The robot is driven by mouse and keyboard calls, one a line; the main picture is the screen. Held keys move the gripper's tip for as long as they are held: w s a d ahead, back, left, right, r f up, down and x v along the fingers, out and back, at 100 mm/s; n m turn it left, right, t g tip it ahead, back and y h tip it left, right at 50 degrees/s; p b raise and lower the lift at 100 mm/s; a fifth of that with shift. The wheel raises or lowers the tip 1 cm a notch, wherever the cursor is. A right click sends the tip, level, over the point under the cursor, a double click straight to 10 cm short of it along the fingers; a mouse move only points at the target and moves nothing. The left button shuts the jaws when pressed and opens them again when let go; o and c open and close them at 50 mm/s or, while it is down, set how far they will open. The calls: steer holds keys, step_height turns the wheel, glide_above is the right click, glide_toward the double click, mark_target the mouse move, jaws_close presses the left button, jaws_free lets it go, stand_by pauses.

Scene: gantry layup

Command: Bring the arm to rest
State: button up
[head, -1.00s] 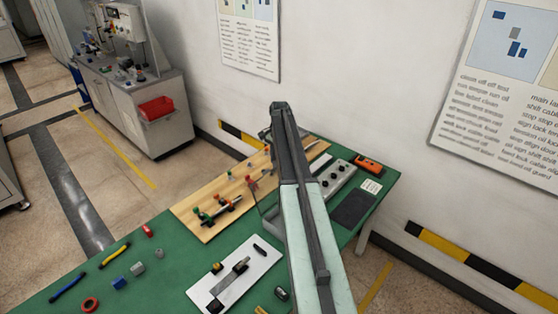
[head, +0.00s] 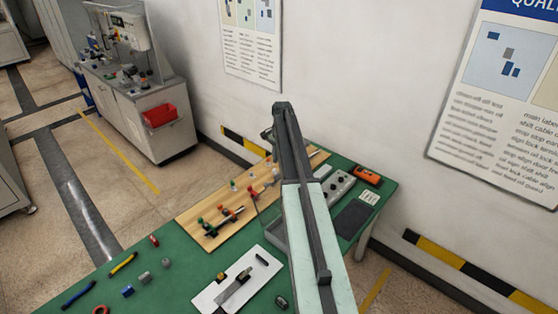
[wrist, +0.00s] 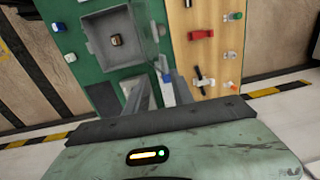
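My arm (head: 305,220) reaches forward over the green workbench (head: 180,270) in the head view. My gripper lies at its far end, where the head view does not show the fingers clearly. The fingers are above the bench, near the edge between a grey bin (wrist: 95,42) and a wooden board (wrist: 204,72). A small brown block (wrist: 117,40) lies in the bin.
Red and green clamps (head: 222,216) stand on the wooden board. A white plate (head: 215,292) with a metal strip lies nearer, and loose coloured parts lie at left. An orange device (head: 367,175) is at the right. A wall stands behind the bench.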

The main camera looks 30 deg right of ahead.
steer(key=shift+f, duration=0.1)
steer(key=s+a+f+n+b, duration=0.1)
steer(key=a+f+b, duration=0.3)
steer(key=a, duration=0.5)
steer(key=s+a+f+n+b, duration=0.15)
steer(key=a+f+b, duration=0.25)
steer(key=a, duration=0.5)
steer(key=a+f+n+b, duration=0.2)
steer(key=a+f+b, duration=0.2)
steer(key=a, duration=0.5)
steer(key=s+a+f+n+b, duration=0.2)
steer(key=s+a+n, duration=0.3)
steer(key=s, duration=0.4)
steer(key=s+a+f+n+b, duration=0.2)
steer(key=s+a+n, duration=0.3)
steer(key=s+a, duration=0.2)
steer(key=shift+s+a+n+g, duration=0.2)
steer(key=shift+s+n+g, duration=0.15)
steer(key=shift+s, duration=1.05)
